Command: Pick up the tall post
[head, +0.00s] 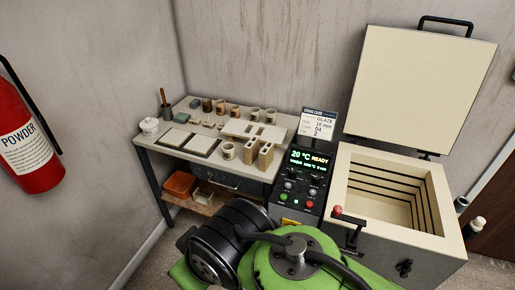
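Two tan upright posts with dark holes in their tops stand side by side at the front right of the worktable (146,142). One is the left post (249,153), and the other is the right post (266,157). They look close in height, and I cannot tell for sure which is the tall one. My green and black arm fills the bottom middle of the head view, in front of the table and kiln. My gripper does not show.
A speckled cup (228,151) stands just left of the posts. Flat slabs (204,144) and small pots (255,114) share the table. A control box (301,178) and an open, empty-looking kiln (391,188) stand to the right. A fire extinguisher (27,140) is at left.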

